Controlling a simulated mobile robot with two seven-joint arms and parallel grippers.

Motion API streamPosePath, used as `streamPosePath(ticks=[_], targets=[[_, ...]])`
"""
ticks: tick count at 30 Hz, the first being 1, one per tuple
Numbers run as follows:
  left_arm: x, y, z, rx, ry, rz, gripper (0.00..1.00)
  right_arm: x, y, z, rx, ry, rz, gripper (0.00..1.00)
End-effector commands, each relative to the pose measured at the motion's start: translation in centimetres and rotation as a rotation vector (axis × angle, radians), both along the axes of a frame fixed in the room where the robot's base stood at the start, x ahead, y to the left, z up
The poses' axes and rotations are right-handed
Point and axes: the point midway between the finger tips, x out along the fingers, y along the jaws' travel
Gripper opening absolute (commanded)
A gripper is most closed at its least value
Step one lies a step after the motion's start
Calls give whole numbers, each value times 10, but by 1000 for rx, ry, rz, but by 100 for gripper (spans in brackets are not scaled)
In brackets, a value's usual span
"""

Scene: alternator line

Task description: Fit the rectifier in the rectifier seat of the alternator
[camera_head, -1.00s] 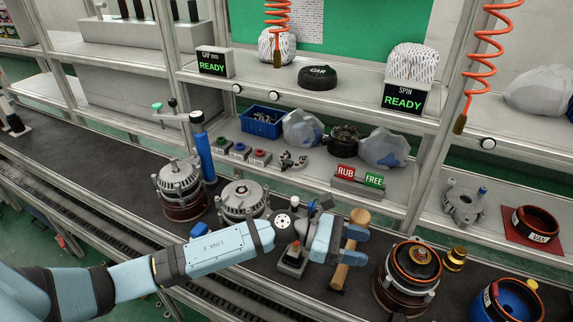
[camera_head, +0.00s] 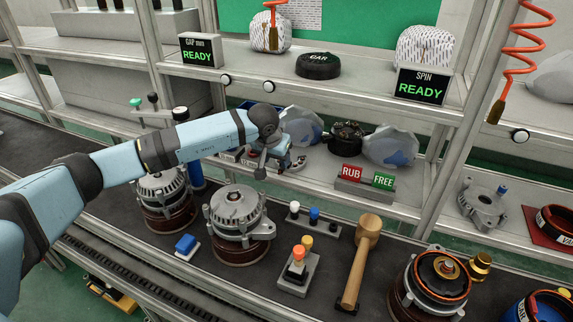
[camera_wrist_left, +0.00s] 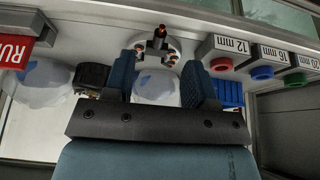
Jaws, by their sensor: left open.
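The rectifier, a small grey crescent-shaped part (camera_head: 298,161), lies on the middle shelf, partly hidden behind my left gripper. In the left wrist view the rectifier (camera_wrist_left: 158,47), with copper-coloured studs, shows just beyond and between the fingertips. My left gripper (camera_head: 267,166) is open and empty, held at the shelf beside the rectifier; contact cannot be told. A silver alternator (camera_head: 238,213) stands upright on the dark bench in front of the shelf. Its rectifier seat cannot be made out clearly. My right gripper is not in view.
Another alternator (camera_head: 166,193) stands behind my left arm. A mallet (camera_head: 361,262), a button box (camera_head: 298,271) and an opened alternator (camera_head: 431,285) stand to the right. Plastic-wrapped parts (camera_head: 389,147) and the RUB/FREE sign (camera_head: 365,182) crowd the shelf. Marked sockets (camera_wrist_left: 231,52) show in the wrist view.

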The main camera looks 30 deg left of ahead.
Motion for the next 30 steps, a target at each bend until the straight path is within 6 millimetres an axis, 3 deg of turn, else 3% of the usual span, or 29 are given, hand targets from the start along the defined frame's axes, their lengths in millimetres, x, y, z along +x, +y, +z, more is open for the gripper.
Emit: streamPosePath(ticks=[7,18,26,27,30], targets=[[10,0,-22,-2,1,0,51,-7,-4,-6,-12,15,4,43],[33,3,-63,-3,1,2,51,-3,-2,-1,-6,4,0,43],[35,3,-66,-3,0,1,51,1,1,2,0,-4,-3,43],[35,3,-66,-3,0,1,49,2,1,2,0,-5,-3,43],[35,3,-66,-3,0,1,26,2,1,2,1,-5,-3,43]])
